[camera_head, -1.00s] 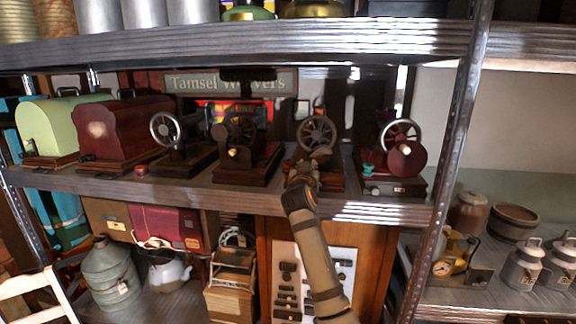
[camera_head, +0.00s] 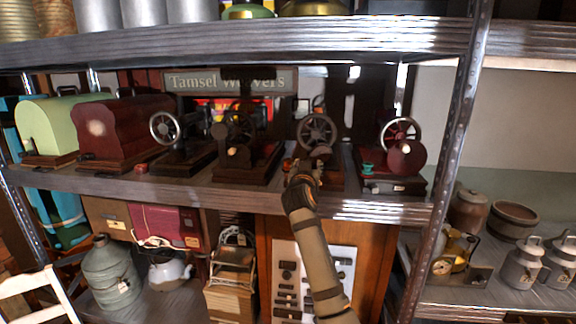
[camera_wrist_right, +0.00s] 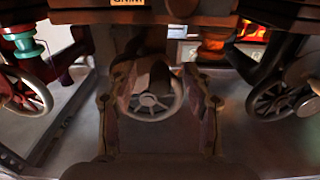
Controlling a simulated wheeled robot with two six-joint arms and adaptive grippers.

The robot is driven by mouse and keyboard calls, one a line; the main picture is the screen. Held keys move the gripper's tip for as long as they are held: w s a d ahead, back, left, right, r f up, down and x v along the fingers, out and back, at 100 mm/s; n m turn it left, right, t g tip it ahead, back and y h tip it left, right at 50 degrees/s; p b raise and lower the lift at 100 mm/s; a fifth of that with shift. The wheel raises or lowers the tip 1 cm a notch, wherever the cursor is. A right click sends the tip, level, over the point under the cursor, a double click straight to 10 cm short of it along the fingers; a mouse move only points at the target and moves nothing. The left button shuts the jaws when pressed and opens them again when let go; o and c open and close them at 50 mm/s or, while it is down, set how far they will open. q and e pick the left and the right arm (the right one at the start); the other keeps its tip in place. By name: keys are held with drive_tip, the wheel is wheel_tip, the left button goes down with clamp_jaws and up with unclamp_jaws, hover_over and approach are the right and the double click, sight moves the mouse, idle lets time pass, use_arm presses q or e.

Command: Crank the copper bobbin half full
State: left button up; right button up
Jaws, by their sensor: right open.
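A dark winding machine with a spoked hand wheel (camera_head: 317,131) stands on the middle shelf, right of centre. A small copper-orange bobbin (camera_head: 287,164) shows at its left; the wrist view shows a copper-coloured spool (camera_wrist_right: 214,42) right of the fingers. My right gripper (camera_head: 302,171) is in front of this machine, partly hiding its base. In the right wrist view the gripper (camera_wrist_right: 160,112) is open, its fingers on either side of a dark brown rounded part (camera_wrist_right: 152,80), with the spoked wheel behind. I cannot tell whether they touch. My left gripper is not in view.
A red machine with a teal bobbin (camera_head: 367,169) stands close on the right. Dark machines (camera_head: 240,140) stand on the left. The upper shelf (camera_head: 250,45) runs above and a metal post (camera_head: 459,130) stands at the right.

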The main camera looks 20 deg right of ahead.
drive_tip(key=v, duration=0.9)
idle(0.5)
